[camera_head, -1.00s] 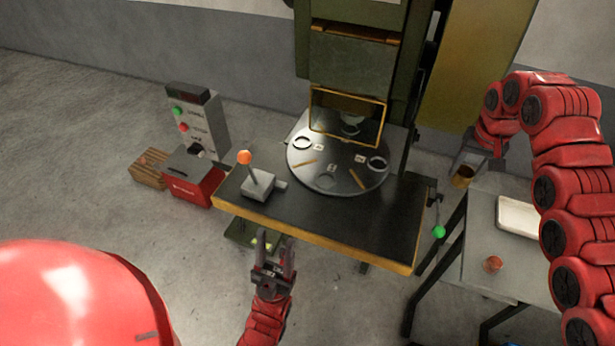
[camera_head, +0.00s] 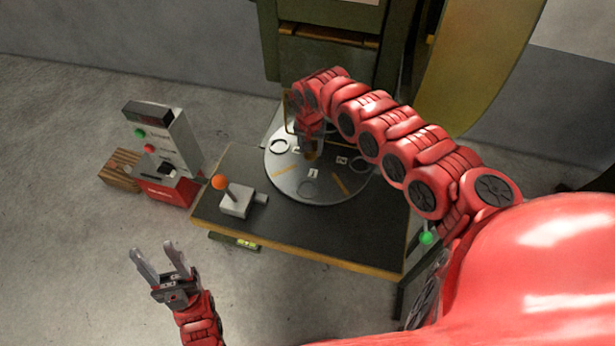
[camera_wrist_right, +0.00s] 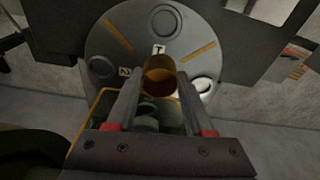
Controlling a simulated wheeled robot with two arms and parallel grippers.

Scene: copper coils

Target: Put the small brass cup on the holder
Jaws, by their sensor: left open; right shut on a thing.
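The small brass cup (camera_wrist_right: 160,76) is between the fingers of my right gripper (camera_wrist_right: 159,88), which is shut on it. In the head view the cup (camera_head: 311,156) is a small brown patch under my right gripper (camera_head: 309,143), over the round grey plate (camera_head: 318,192). I cannot tell its height above the plate. The plate has ring-shaped holders: one (camera_head: 279,146) shows at its left in the head view, and another (camera_wrist_right: 165,21) beyond the cup in the wrist view. My right arm hides part of the plate. My left gripper (camera_head: 160,262) is open and empty, left of the table.
The plate sits on a dark table (camera_head: 297,222) with a yellow front edge. An orange-knobbed lever box (camera_head: 237,199) stands at its left. A green machine frame (camera_head: 325,58) rises behind. A control box (camera_head: 160,137) and a red box (camera_head: 172,190) stand on the floor at left.

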